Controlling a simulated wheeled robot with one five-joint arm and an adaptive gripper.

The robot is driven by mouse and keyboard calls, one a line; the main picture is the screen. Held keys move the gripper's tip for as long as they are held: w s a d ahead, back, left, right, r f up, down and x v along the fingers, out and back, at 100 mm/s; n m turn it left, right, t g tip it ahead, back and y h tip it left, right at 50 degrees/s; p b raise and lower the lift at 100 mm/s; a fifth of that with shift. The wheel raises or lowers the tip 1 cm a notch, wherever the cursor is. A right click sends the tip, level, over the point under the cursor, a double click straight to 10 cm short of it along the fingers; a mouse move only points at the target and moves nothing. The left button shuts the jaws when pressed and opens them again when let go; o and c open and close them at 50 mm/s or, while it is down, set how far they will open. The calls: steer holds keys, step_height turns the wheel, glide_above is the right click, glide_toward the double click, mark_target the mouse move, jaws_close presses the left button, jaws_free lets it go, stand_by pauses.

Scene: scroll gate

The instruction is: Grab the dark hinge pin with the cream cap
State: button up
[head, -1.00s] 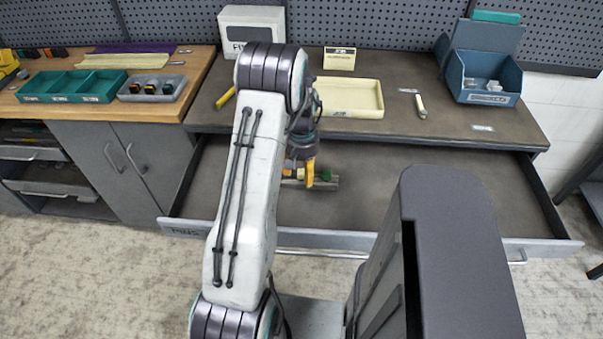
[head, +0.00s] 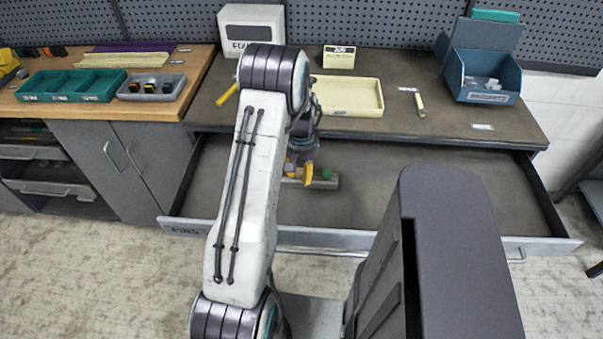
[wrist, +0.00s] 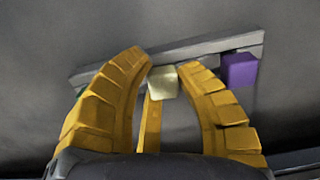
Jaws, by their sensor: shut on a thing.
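The cream cap (wrist: 162,82) of the hinge pin shows in the wrist view between my yellow fingers, over a grey rack. The pin's dark shaft is hidden below the cap. My gripper (wrist: 164,66) is shut on this pin. A third yellow finger part stands just left of and below the cap. In the head view my gripper (head: 303,174) is over the rack (head: 325,184) in the open drawer, and the cream cap is hidden there. I cannot tell whether the pin is still seated in the rack.
A purple cap (wrist: 239,70) stands right of my right finger, close to it. A green cap (head: 327,173) is at the rack's other end. The drawer floor (head: 430,190) to the right is clear. A cream tray (head: 350,97) sits on the bench above.

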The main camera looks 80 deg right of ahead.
jaws_close()
